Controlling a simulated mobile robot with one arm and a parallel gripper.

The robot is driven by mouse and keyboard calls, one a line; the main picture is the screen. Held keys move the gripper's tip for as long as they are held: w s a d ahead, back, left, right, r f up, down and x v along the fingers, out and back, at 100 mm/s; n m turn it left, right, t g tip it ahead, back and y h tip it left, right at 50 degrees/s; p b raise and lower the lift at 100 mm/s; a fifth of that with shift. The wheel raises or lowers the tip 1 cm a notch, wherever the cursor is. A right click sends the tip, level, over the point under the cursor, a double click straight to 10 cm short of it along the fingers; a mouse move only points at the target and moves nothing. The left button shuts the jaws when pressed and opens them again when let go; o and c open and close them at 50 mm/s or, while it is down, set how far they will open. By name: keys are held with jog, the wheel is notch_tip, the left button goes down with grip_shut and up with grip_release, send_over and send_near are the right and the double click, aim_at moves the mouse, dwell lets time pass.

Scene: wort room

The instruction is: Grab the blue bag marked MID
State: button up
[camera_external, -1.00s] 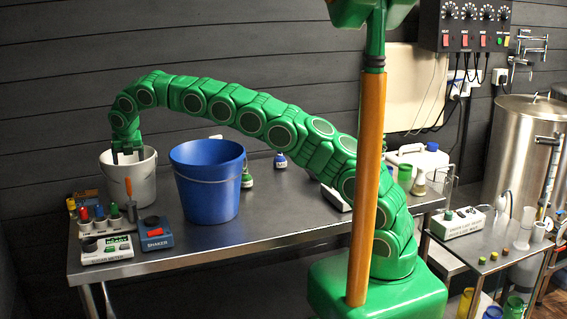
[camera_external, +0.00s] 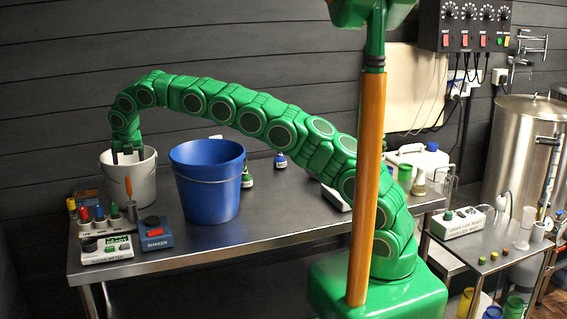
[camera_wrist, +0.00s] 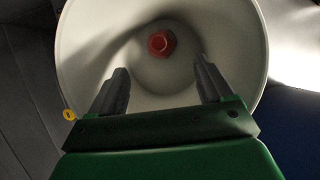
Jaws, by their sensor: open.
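No blue bag marked MID can be made out in either view. My gripper (camera_external: 128,157) points down into the mouth of a white bucket (camera_external: 133,183) at the left of the steel table. In the wrist view my gripper (camera_wrist: 159,68) is open, its two dark fingers wide apart and nothing between them. A small red object (camera_wrist: 162,43) lies at the bottom of the white bucket (camera_wrist: 95,40), beyond the fingertips. The near wall hides the bucket's inside in the external view.
A blue bucket (camera_external: 209,190) stands right beside the white one. Several coloured-cap bottles (camera_external: 99,217), a sugar meter (camera_external: 107,249) and a shaker (camera_external: 153,234) crowd the table's front left. The table's middle (camera_external: 280,205) is clear.

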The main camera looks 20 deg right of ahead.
notch_tip(320, 180, up, 11)
dwell(1.3)
jog(key=shift+w+r, duration=0.2)
jog(key=shift+w, duration=0.1)
